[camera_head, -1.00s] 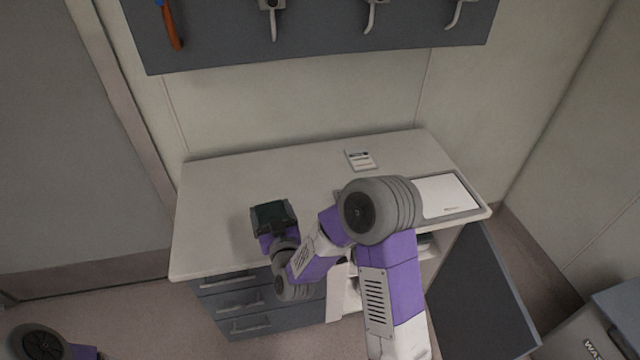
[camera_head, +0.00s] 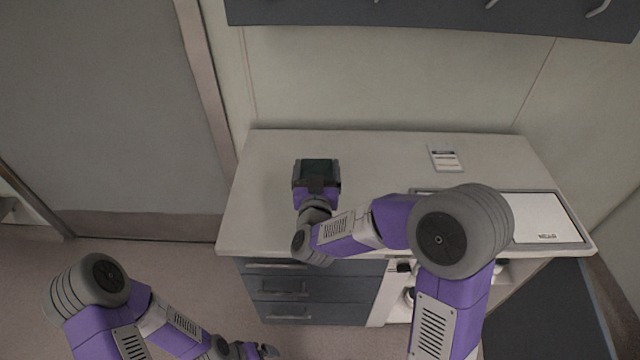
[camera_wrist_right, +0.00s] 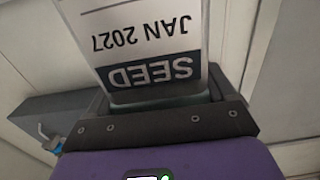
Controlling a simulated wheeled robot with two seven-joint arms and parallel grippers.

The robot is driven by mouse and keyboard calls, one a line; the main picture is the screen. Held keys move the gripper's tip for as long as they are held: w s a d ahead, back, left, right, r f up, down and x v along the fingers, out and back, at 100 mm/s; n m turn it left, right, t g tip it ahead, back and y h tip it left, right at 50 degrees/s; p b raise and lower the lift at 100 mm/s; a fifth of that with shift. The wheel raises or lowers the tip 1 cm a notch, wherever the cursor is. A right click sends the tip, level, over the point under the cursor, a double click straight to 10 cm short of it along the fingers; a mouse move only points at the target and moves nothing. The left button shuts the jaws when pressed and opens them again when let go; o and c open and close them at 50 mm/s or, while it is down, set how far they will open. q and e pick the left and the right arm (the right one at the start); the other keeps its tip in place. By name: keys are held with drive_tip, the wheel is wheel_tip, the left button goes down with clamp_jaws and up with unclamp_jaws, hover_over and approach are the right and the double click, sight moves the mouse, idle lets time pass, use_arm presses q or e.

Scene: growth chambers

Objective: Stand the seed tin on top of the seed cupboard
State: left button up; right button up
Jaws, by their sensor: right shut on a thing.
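My right gripper (camera_head: 316,178) is shut on the seed tin and holds it over the left part of the worktop. The tin (camera_head: 317,167) shows as a dark green shape between the fingers in the head view. In the right wrist view the tin (camera_wrist_right: 150,50) has a pale label reading "SEED" and "JAN 2027", upside down in the picture, and sits between the dark jaws (camera_wrist_right: 160,125). My left gripper (camera_head: 262,351) is low at the bottom edge, partly cut off; its jaws are unclear. I cannot pick out the seed cupboard with certainty.
The pale worktop (camera_head: 380,155) has grey drawers (camera_head: 285,288) under its left part and partly hidden open shelving under its right. A small card (camera_head: 445,158) and a white-topped flat tray (camera_head: 540,217) lie on it. A dark panel (camera_head: 550,305) stands below right.

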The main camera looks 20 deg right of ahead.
wheel_tip(320, 180, down, 4)
drive_tip(key=shift+r+b, duration=0.1)
drive_tip(key=shift+b, duration=0.6)
drive_tip(key=shift+r, duration=0.1)
drive_tip(key=shift+f+b, duration=0.5)
drive_tip(key=shift+f, duration=0.05)
drive_tip(key=shift+f, duration=0.1)
drive_tip(key=o, duration=1)
drive_tip(key=shift+o, duration=0.2)
